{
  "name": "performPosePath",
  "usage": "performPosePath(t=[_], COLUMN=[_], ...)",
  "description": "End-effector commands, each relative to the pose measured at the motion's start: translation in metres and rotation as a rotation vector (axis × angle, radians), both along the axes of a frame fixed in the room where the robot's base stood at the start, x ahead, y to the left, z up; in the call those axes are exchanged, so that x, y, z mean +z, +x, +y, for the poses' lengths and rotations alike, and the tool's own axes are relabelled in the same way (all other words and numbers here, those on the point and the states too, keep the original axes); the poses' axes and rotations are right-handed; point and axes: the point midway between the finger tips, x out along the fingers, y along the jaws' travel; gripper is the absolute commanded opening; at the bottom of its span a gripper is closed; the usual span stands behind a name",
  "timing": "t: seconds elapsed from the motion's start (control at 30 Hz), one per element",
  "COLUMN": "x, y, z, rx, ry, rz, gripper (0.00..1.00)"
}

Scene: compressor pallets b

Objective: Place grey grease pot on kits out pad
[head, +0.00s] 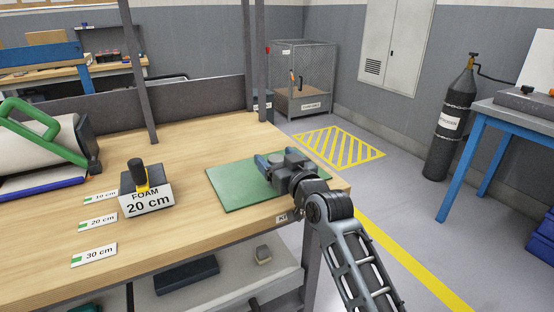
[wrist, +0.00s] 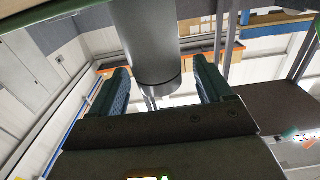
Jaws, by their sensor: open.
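The grey grease pot (wrist: 147,45) shows in the wrist view as a smooth dark grey cylinder between my two blue-padded fingers. My gripper (wrist: 161,78) is open, with a visible gap on each side of the pot. In the head view my gripper (head: 273,161) is low over the green pad (head: 232,188) at the bench's right end. A partly hidden label on the bench edge below it starts with "KI". The pot is hard to make out there behind my gripper. Its contact with the pad is not clearly visible.
A foam block marked 20 cm (head: 147,198) with a black-and-yellow item on top stands left of the pad. Distance labels lie beside it. A large roll with a green frame (head: 45,135) is at the far left. Bench between block and pad is clear. A dark post (head: 138,70) rises behind.

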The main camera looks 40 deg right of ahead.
Motion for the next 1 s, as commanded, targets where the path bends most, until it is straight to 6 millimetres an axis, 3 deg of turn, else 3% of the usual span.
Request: performPosePath(t=[0.17, 0.5, 0.7, 1.0], x=[0.001, 0.000, 0.002, 0.003], y=[-0.009, -0.074, -0.102, -0.116], z=[0.003, 0.021, 0.029, 0.033], rx=[0.000, 0.000, 0.000, 0.001], ry=[0.001, 0.002, 0.000, 0.000], rz=[0.002, 0.003, 0.000, 0.000], gripper=[0.79, 0.79, 0.79, 0.79])
